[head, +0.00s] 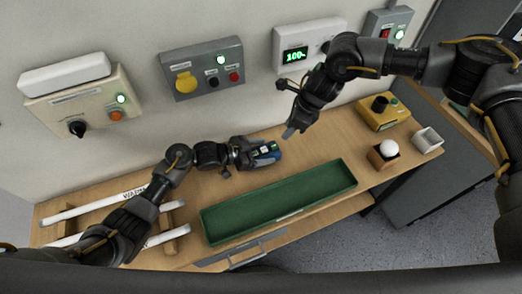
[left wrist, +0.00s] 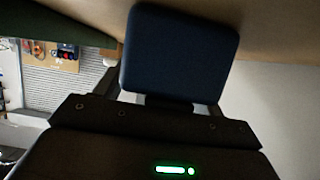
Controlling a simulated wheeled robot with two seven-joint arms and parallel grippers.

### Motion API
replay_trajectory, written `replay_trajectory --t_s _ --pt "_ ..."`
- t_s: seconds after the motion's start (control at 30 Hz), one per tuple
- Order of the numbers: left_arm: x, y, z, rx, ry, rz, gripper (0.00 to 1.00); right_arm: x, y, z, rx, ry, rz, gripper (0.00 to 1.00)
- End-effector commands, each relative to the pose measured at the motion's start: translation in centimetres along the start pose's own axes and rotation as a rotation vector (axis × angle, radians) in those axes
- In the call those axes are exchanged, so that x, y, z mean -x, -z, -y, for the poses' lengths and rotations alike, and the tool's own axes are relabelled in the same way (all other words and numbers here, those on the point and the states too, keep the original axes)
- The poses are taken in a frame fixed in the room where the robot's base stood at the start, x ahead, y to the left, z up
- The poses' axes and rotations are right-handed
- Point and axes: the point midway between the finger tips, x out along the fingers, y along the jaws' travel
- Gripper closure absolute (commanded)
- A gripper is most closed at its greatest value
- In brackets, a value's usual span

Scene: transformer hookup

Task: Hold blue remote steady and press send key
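The blue remote (head: 266,152) is above the wooden bench near the wall, with a small green-lit display and keys on its upper face. My left gripper (head: 250,155) is shut on its left end. In the left wrist view the remote (left wrist: 180,55) shows as a plain dark blue face beyond the gripper body; its keys are hidden there. My right gripper (head: 289,131) is above and to the right of the remote, apart from it, fingers pointing down and left. Its fingertips look together and empty. The send key is too small to single out.
A green tray (head: 203,224) lies in front of the remote on the bench (head: 315,150). White rods (head: 85,207) on wooden supports are at left. A yellow box (head: 382,117), a white ball (head: 389,148) in a holder and a white container (head: 428,140) are at right. Control boxes (head: 203,72) hang on the wall.

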Motion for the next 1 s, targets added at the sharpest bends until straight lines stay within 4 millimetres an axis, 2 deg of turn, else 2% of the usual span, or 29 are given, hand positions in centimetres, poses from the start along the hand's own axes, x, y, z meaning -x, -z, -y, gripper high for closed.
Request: replay_trajectory --t_s 0.03,0.3,0.57,1.0 --pt "0.01 0.0 0.0 0.0 0.0 0.0 0.38 0.0 0.0 0.0 0.0 0.0 0.0 0.64" --pt "0.02 0.0 0.01 0.0 0.0 0.0 0.71 0.0 0.0 0.0 0.0 0.0 0.0 0.65" --pt "0.03 0.0 0.01 0.0 0.0 0.0 0.71 0.0 0.0 0.0 0.0 0.0 0.0 0.99" --pt "0.03 0.0 0.01 0.0 0.0 0.0 0.71 0.0 0.0 0.0 0.0 0.0 0.0 1.0"
